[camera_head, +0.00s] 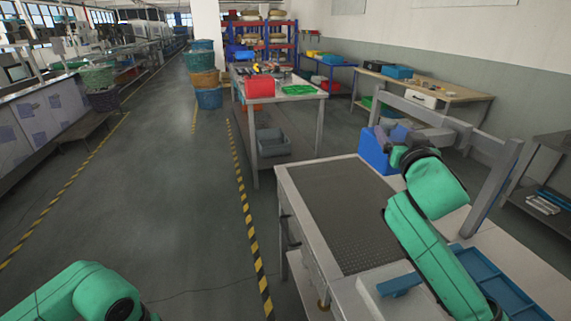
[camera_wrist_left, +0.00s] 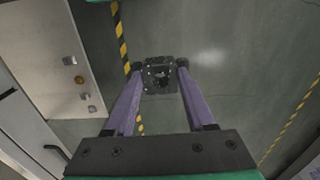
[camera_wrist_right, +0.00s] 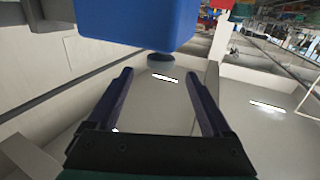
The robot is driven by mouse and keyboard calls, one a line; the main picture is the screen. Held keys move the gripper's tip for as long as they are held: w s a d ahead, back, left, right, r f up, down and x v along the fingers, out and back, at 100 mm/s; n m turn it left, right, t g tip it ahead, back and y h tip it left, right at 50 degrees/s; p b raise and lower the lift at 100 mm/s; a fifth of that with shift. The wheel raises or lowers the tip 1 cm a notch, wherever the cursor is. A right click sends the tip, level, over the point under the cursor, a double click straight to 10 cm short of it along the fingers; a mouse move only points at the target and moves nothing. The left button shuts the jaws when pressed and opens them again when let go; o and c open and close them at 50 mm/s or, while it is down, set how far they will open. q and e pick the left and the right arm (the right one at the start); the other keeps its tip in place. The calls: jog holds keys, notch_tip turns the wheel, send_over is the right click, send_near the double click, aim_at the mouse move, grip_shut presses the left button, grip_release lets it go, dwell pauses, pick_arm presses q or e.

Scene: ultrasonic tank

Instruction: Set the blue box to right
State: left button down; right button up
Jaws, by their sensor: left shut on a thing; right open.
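The blue box (camera_head: 374,151) stands at the far end of the workbench in the head view, partly hidden by my right gripper. It also fills the top of the right wrist view (camera_wrist_right: 140,22). My right gripper (camera_head: 386,137) is close to the box. In the right wrist view its two purple fingers (camera_wrist_right: 157,74) are apart with nothing held, and the box is just beyond the tips. My left gripper (camera_wrist_left: 161,66) shows only in the left wrist view, above the floor. It is shut on a small black part with holes (camera_wrist_left: 160,82).
The workbench has a dark perforated mat (camera_head: 342,210) with clear room on it. A blue tray (camera_head: 490,290) lies at its near right. A grey metal frame (camera_head: 494,165) rises beside my right arm. Another table with a red box (camera_head: 260,87) stands behind.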

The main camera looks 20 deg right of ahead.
jog(key=b+v, duration=0.1)
jog(key=v, duration=0.4)
jog(key=shift+s+a, duration=0.1)
jog(key=shift+s, duration=0.2)
